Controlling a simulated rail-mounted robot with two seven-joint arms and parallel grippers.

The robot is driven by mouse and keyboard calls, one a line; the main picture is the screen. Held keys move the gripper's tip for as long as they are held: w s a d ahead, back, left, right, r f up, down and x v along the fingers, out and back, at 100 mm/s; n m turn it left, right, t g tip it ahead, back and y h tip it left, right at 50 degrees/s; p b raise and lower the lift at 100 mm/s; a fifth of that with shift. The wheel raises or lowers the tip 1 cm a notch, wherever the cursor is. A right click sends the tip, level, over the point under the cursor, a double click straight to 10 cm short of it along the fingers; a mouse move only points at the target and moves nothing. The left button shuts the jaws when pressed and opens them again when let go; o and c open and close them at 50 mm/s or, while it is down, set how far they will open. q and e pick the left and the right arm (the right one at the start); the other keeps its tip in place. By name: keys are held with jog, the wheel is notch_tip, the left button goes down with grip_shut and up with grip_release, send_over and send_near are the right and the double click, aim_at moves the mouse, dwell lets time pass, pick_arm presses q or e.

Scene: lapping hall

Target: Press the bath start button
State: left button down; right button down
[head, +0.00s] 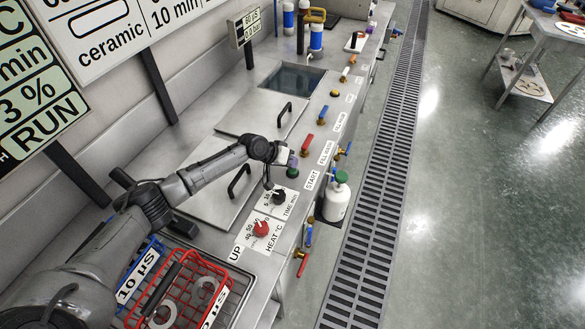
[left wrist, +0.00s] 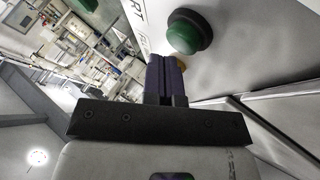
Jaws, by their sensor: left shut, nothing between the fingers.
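The green bath start button (head: 292,173) is on the steel bench's front strip, beside the START label (head: 312,180). In the left wrist view the round green button (left wrist: 188,32) sits in a dark collar on a pale panel. My left gripper (head: 292,161) is just above the button in the head view, partly hidden by my wrist. In the left wrist view its purple fingers (left wrist: 167,62) are shut together and empty, with their tips close below the button. I cannot tell whether they touch it. My right gripper is not in view.
A red knob (head: 261,228) and a black knob (head: 278,196) stand on the same strip, near my wrist. Lidded baths with black handles (head: 284,112) lie behind. A red wire basket (head: 180,290) is at the front left. A white bottle (head: 336,200) hangs at the bench edge.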

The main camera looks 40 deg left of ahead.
pick_arm(q)
jog(key=shift+r, duration=0.35)
notch_tip(320, 180, up, 5)
jog(key=p, duration=0.4)
jog(key=shift+p, duration=0.4)
jog(key=shift+f, duration=0.1)
